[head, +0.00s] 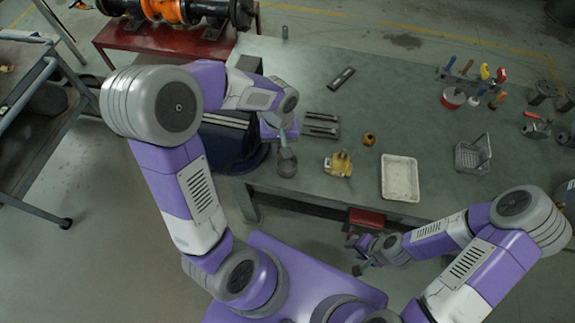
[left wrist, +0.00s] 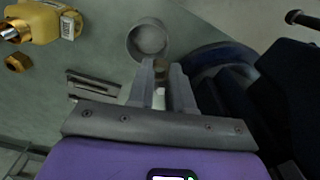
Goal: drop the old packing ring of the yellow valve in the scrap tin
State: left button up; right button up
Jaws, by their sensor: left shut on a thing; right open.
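The yellow valve (head: 338,164) sits on the bench left of the white tray; it also shows at the top left of the left wrist view (left wrist: 40,20). The scrap tin appears to be the round grey open tin (head: 287,164) near the bench's front edge; in the left wrist view (left wrist: 147,40) it lies just beyond my fingertips. My left gripper (head: 283,132) is shut on a small brownish thing (left wrist: 161,71), likely the old packing ring, mostly hidden between the fingers. My right gripper (head: 359,257) is open and empty, in front of the bench.
A brass nut (head: 369,139) lies behind the valve. The white tray (head: 400,192) and wire basket (head: 470,158) stand to the right. A blue vise (head: 225,145) is left of the tin. Dark metal bars (head: 321,125) lie behind it.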

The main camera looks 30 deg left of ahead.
pick_arm(q)
jog(key=shift+w+f+b, duration=0.15)
jog(key=shift+f+b, duration=2.05)
jog(key=shift+f, duration=0.75)
jog(key=o, duration=0.9)
jog(key=shift+r, duration=0.1)
notch_tip(320, 180, up, 8)
jog(key=shift+f+p, duration=0.25)
jog(key=shift+p, duration=0.9)
